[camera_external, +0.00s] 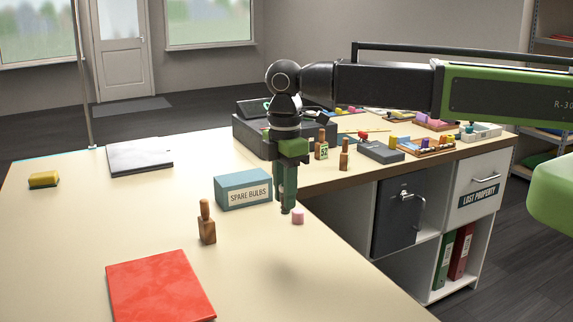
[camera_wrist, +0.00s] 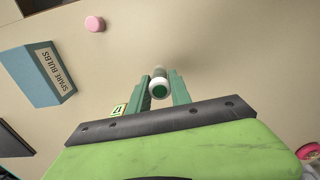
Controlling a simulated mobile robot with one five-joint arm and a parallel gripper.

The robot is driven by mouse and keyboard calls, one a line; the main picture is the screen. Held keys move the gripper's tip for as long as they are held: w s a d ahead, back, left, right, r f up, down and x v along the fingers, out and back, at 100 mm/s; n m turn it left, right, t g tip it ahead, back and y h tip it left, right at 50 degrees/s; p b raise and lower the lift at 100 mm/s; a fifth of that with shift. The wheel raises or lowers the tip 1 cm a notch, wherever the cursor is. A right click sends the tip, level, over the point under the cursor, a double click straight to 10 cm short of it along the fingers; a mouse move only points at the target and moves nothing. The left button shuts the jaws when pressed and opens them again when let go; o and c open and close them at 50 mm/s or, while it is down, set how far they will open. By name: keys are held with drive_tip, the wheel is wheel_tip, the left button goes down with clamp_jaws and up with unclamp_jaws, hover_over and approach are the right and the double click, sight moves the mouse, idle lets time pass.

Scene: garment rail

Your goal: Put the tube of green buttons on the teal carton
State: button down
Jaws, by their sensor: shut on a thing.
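The tube of green buttons (camera_wrist: 159,84), white-rimmed with a green end, is between the fingers of my gripper (camera_wrist: 160,78) in the wrist view. My gripper (camera_external: 287,204) is shut on it and points down over the desk. In the external view the fingers mostly hide the tube. The teal carton (camera_external: 243,190), labelled SPARE BULBS, stands on the desk just left of my gripper. It also shows at the left of the wrist view (camera_wrist: 37,76), apart from the tube. Its top looks bare.
A small pink piece (camera_external: 298,216) lies beside my gripper's tips. A wooden bottle-shaped object (camera_external: 207,224) stands in front of the carton, and a red folder (camera_external: 161,288) lies nearer. Another wooden object (camera_external: 344,155) and a dark tray (camera_external: 262,142) stand behind. The desk's left side is mostly clear.

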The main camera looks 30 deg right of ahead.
drive_tip(key=w+d+r+p, duration=0.2)
drive_tip(key=w+d, duration=0.1)
drive_tip(key=w, duration=0.7)
drive_tip(key=w+d+r+p, duration=0.3)
drive_tip(key=w, duration=0.6)
drive_tip(key=w+d+r+m+p, duration=0.2)
drive_tip(key=w+d, duration=0.7)
drive_tip(key=d, duration=0.2)
drive_tip(key=a+f+b, duration=0.2)
drive_tip(key=a, duration=0.1)
drive_tip(key=a+f+b, duration=0.2)
drive_tip(key=a, duration=0.2)
drive_tip(key=a+f+b, duration=0.2)
drive_tip(key=a+b, duration=0.1)
drive_tip(key=a, duration=0.1)
drive_tip(key=shift+a+f, duration=0.25)
drive_tip(key=shift+f, duration=0.1)
drive_tip(key=shift+s+a, duration=0.15)
drive_tip(key=shift+a, duration=0.15)
drive_tip(key=b, duration=0.5)
hover_over(256, 179)
wheel_tip(256, 179, down, 4)
drive_tip(key=shift+f, duration=0.2)
drive_tip(key=shift+r+p, duration=0.25)
drive_tip(key=shift+p, duration=0.2)
drive_tip(key=shift+f, duration=0.15)
drive_tip(key=c, duration=1.2)
unclamp_jaws()
